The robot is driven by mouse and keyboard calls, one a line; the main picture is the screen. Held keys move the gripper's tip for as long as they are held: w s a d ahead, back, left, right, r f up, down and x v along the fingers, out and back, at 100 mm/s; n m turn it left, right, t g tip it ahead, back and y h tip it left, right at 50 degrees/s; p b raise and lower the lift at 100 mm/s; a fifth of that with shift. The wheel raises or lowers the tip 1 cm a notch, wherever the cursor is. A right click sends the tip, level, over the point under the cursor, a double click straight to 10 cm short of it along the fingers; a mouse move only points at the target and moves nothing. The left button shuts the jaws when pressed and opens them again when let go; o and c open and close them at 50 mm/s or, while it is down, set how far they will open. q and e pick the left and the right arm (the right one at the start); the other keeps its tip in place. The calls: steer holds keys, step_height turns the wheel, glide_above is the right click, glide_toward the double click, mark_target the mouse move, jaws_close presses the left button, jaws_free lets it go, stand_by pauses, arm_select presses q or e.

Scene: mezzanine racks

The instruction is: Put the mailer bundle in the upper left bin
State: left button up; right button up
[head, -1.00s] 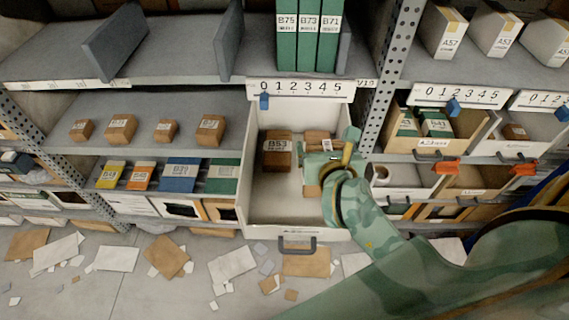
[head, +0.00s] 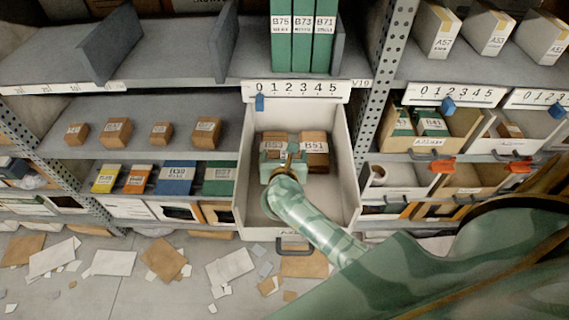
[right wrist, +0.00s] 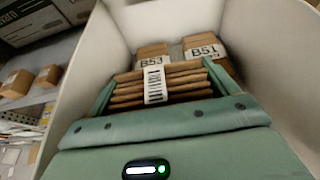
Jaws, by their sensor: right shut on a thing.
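The mailer bundle (right wrist: 185,82), a stack of flat brown mailers with a white barcode band, is between the green jaws of my right gripper (right wrist: 157,88) in the right wrist view. In the head view, my right gripper (head: 283,152) is inside the pulled-out white bin (head: 346,180) and hides most of the bundle. The jaws are shut on the bundle. Beyond it, at the bin's back, are the brown boxes B53 (right wrist: 152,53) and B51 (right wrist: 204,48). Whether the bundle touches the bin floor cannot be told. My left gripper is not in view.
A numbered strip (head: 295,90) with a blue slider (head: 260,103) is above the bin. Small brown boxes (head: 117,131) stand on the shelf to the left. A perforated post (head: 380,90) and smaller bins (head: 450,180) are to the right. Torn paper litters the floor.

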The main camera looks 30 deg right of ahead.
steer(key=shift+f, duration=1.25)
steer(key=shift+s, duration=0.1)
steer(key=shift+f+b, duration=0.15)
steer(key=shift+b, duration=0.15)
steer(key=o, duration=1.1)
steer(key=v, duration=1.2)
steer(key=shift+p, duration=0.4)
